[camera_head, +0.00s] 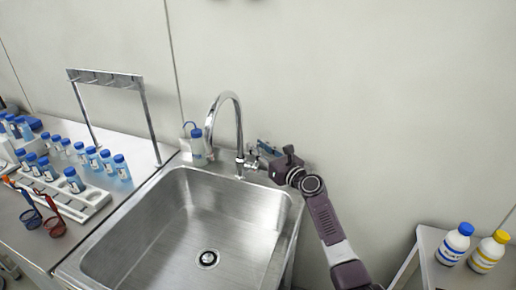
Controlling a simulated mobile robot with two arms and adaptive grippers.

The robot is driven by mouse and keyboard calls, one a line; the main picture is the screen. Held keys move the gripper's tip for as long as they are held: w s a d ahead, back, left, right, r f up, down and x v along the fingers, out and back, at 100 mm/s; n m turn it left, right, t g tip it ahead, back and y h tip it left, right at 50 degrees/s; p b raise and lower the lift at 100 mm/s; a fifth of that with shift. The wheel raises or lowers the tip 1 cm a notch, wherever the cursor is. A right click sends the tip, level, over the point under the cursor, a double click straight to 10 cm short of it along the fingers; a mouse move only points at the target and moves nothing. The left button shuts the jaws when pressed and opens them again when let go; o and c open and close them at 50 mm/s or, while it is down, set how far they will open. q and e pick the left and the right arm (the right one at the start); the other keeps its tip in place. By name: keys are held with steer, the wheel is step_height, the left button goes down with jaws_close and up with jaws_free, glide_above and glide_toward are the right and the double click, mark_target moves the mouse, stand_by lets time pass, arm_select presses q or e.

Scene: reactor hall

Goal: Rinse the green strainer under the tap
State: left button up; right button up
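The steel tap (235,125) arches over the empty steel sink (190,215). No water stream shows from it. I cannot make out a green strainer in this view. My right gripper (262,160) is at the tap's base, beside the small lever (247,160) on its right side. I cannot tell whether it touches the lever, or whether its fingers are open or shut. My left gripper is not in view.
A blue-capped bottle (198,147) stands behind the sink. On the left bench are a hook rack (105,78), several blue-capped vials in a tray (85,203), and a red-rimmed tool (54,227). Two bottles (455,244) stand on a side table at right.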

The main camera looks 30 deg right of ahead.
jaws_close()
steer(key=shift+s+a+f+n+b, duration=0.3)
steer(key=shift+n+b, duration=0.1)
steer(key=shift+b, duration=0.85)
steer(key=shift+s+a+r+n+t+b, duration=0.15)
steer(key=shift+r+n+t+b, duration=0.15)
steer(key=shift+t+b, duration=0.15)
steer(key=shift+o, duration=0.2)
jaws_free()
